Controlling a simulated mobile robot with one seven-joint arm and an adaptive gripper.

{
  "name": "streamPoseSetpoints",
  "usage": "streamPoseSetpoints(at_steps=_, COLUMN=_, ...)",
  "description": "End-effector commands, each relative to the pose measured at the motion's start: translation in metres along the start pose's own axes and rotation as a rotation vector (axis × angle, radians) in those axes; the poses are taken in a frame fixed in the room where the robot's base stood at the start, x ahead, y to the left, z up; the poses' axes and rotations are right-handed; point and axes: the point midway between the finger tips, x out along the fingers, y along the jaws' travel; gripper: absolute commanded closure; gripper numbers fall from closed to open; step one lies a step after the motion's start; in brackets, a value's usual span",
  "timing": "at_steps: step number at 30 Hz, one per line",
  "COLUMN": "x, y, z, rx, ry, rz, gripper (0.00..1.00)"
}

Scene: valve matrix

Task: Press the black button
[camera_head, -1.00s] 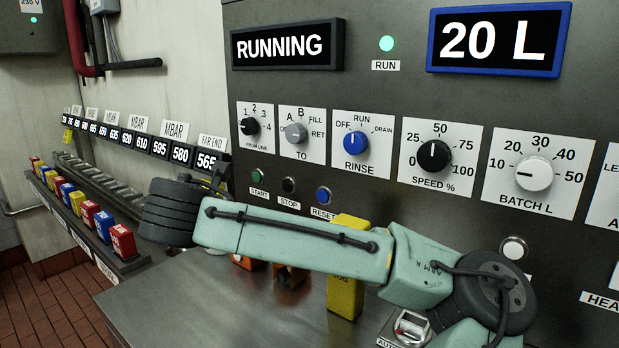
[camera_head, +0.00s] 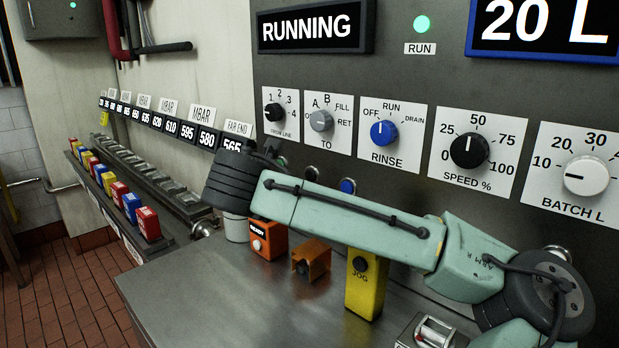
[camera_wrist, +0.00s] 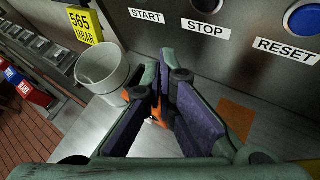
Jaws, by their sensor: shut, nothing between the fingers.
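The black STOP button (camera_head: 311,173) on the grey panel peeks just above my forearm in the head view, its label hidden. In the wrist view its dark lower part (camera_wrist: 207,4) shows at the top edge, above the STOP label. Another black button (camera_head: 361,264) is on the yellow JOG box (camera_head: 362,290) on the counter. My gripper (camera_wrist: 166,75) is shut and empty, pointing down and forward below the START and STOP labels, apart from the button. In the head view it is mostly hidden behind my wrist.
The blue RESET button (camera_head: 347,186) is right of STOP. A white cup (camera_wrist: 103,75) stands close left of my gripper. The orange READY box (camera_head: 268,240) and an orange hooded control (camera_head: 311,260) stand on the counter (camera_head: 230,300). Coloured blocks (camera_head: 147,223) line the left rail.

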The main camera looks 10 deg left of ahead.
Motion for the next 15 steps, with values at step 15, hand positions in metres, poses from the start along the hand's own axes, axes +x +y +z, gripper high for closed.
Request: streamPoseSetpoints(at_steps=15, x=0.04, y=-0.029, z=0.03, rx=0.0, ry=0.001, rz=0.0, gripper=1.0)
